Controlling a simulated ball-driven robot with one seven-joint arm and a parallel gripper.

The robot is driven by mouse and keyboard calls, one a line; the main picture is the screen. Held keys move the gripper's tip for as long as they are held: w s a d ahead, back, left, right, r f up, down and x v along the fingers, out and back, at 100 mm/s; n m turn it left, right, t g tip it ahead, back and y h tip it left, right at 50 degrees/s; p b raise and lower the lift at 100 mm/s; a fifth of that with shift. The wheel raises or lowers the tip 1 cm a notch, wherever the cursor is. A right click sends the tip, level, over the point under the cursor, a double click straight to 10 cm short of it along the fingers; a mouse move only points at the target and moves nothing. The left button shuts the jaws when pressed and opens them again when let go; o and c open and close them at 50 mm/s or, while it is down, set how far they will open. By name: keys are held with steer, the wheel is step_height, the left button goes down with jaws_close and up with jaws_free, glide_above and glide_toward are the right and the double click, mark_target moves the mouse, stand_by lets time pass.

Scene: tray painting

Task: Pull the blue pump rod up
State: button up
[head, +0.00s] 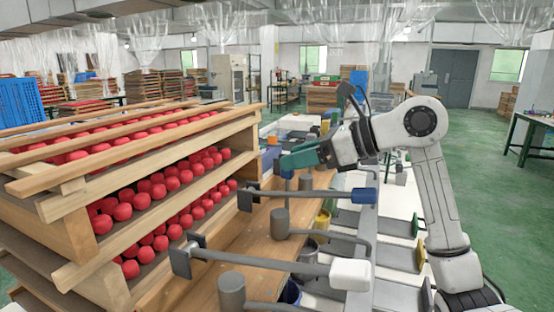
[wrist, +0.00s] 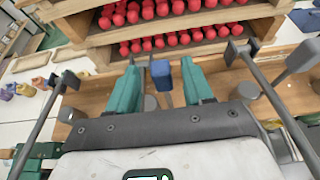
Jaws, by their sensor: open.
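The blue handle (head: 364,195) of the pump rod (head: 320,195) is at the middle right in the head view. A grey rod runs left from it toward a dark plate (head: 246,194). My gripper (head: 290,160) has teal fingers, points left, and appears above and left of the handle in the head view. In the wrist view my gripper (wrist: 159,64) is open, and the blue handle (wrist: 161,72) shows between its two fingers. I see no clear contact, and the depth between them is hard to judge.
A wooden rack of red balls (head: 150,190) fills the left. A second rod with a white handle (head: 350,273) lies nearer, beside grey cylinders (head: 280,223) on a wooden bench (head: 262,262). A yellow-ended pad (head: 419,256) is at right. Green floor (head: 500,200) lies open beyond.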

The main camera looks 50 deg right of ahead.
steer(key=x, duration=0.4)
steer(key=shift+w+f, duration=0.15)
steer(key=shift+w, duration=0.1)
jaws_close()
stand_by(0.4)
